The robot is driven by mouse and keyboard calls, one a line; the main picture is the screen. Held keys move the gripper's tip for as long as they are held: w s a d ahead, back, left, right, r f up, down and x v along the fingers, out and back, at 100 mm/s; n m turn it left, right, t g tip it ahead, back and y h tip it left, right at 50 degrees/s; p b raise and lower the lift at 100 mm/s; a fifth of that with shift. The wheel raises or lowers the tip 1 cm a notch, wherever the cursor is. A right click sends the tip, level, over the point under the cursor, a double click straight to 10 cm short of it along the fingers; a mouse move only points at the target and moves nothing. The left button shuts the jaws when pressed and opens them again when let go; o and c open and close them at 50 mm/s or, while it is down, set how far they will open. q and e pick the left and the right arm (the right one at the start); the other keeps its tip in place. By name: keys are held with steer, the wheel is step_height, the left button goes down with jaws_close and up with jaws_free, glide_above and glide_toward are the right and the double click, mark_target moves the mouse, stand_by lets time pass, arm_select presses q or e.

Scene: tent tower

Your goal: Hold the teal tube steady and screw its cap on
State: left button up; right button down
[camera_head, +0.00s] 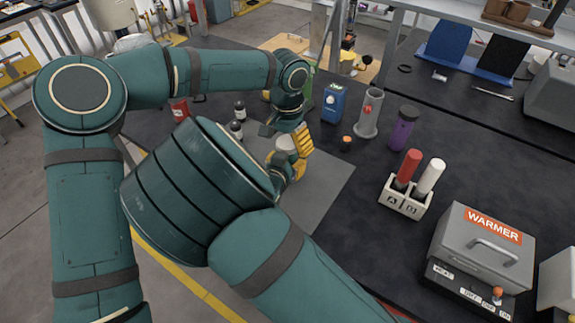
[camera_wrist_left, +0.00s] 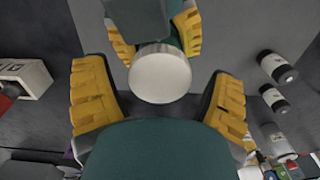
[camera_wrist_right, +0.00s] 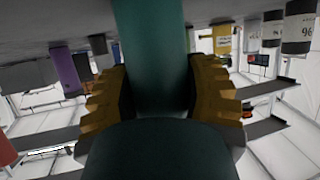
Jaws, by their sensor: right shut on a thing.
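The teal tube (camera_wrist_right: 155,50) stands between the fingers of my right gripper (camera_wrist_right: 158,95), which is shut on it. In the head view my right gripper (camera_head: 285,170) is partly hidden behind my own arm, and so is most of the tube. The white cap (camera_wrist_left: 163,74) shows as a round disc at the top of the tube. It also shows in the head view (camera_head: 285,143). How tightly it sits cannot be told. My left gripper (camera_wrist_left: 160,105) is open just above, with its fingers apart on either side of the cap and clear of it.
Two small bottles (camera_head: 239,108) stand left of the grippers.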

arm_select(q)
steer(key=shift+r, duration=2.25)
step_height(320, 180, up, 4)
steer(key=shift+f+n, duration=0.2)
steer(key=shift+n, duration=0.4)
steer(key=shift+f, duration=0.1)
steer(key=shift+f, duration=4)
